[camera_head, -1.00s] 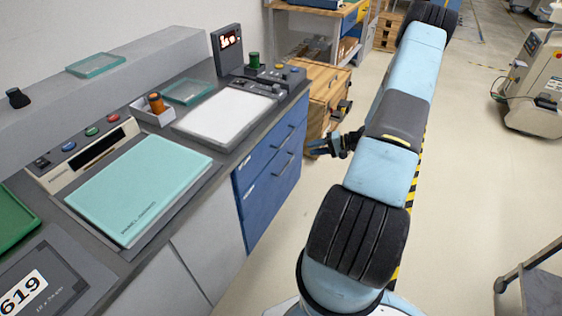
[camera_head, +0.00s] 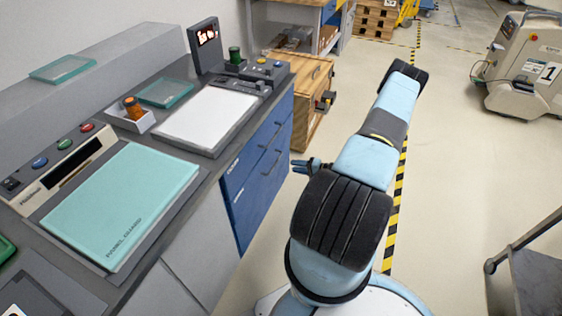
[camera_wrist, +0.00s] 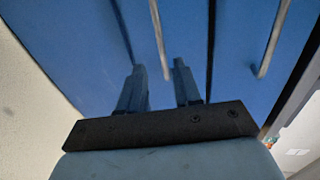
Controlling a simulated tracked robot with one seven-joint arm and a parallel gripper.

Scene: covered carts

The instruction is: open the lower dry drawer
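The blue drawer unit (camera_head: 248,205) is built into the left counter. Its drawer fronts appear shut, with an upper handle (camera_head: 270,136) and a lower handle (camera_head: 271,161); I cannot read the labels. My gripper (camera_head: 304,166) is just right of the blue fronts, partly hidden behind my arm. In the wrist view, my gripper (camera_wrist: 160,75) points at the blue fronts with its fingers apart. One bar handle (camera_wrist: 157,35) ends at the gap between the fingertips; whether it lies between them or beyond them is unclear. A second bar handle (camera_wrist: 272,38) is further right.
The counter carries a teal-covered panel (camera_head: 125,205), a white pad (camera_head: 208,117) and a small box with an orange jar (camera_head: 133,107). A wooden crate (camera_head: 312,100) stands beyond the drawers. Open floor lies right of my arm, with a grey cart (camera_head: 540,280) at lower right.

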